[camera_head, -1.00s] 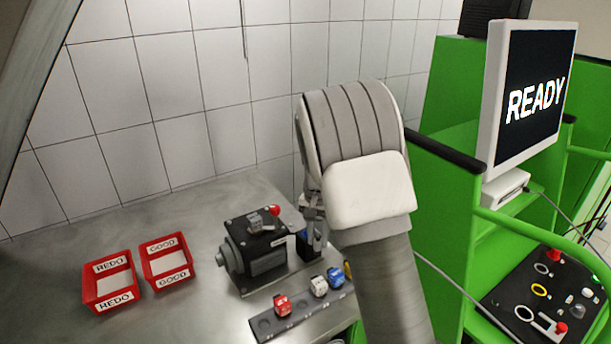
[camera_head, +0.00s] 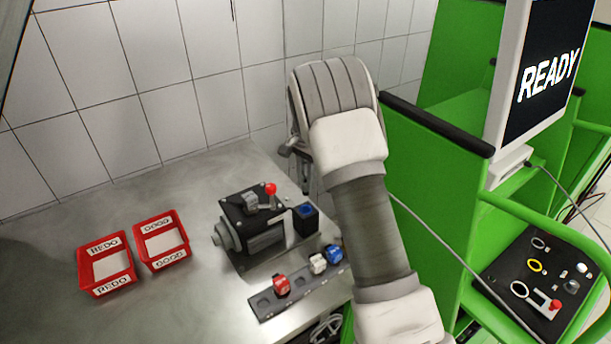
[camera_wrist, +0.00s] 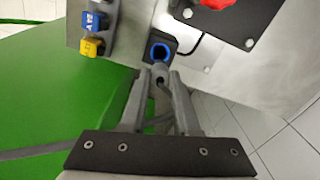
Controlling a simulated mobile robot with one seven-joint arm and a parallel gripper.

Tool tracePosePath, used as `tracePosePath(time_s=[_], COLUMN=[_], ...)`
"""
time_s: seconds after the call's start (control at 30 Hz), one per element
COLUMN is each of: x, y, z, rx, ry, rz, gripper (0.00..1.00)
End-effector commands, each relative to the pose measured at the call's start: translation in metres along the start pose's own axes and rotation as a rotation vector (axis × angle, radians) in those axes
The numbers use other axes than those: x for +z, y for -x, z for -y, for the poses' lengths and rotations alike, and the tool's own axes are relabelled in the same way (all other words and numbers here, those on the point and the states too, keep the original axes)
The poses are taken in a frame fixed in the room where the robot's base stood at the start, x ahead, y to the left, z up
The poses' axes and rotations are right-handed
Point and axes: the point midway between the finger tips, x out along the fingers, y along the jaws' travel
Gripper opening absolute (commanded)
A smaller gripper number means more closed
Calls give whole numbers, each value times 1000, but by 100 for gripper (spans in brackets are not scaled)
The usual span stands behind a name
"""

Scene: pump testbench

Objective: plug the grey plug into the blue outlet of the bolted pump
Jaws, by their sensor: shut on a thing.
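The pump (camera_head: 250,228) is a dark block on a metal plate on the bench, with a red-knobbed lever on top. Its blue outlet (camera_head: 306,210) is a black block with a blue square socket at its right end. The wrist view shows the blue outlet (camera_wrist: 159,52) open, just beyond my fingertips. My gripper (camera_wrist: 160,76) is shut on the grey plug (camera_wrist: 159,70), whose cable trails back between the fingers. The plug appears close to the socket and apart from it. In the head view my gripper (camera_head: 304,180) is partly hidden by my arm, and the plug cannot be made out.
A rack (camera_head: 272,302) in front of the pump holds red, white and blue pieces; a yellow piece (camera_wrist: 91,47) shows in the wrist view. Red REDO (camera_head: 107,289) and GOOD (camera_head: 163,262) bins stand left. A green frame (camera_head: 430,200) and a READY screen (camera_head: 548,70) stand right.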

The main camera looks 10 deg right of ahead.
Motion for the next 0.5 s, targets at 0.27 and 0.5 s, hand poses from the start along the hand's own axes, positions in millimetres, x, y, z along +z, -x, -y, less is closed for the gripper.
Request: tracePosePath(time_s=[0.27,0.5], x=[0,0], y=[-32,-52], z=[0,0], rx=[0,1], ry=[1,1], rz=[0,1], gripper=[0,0])
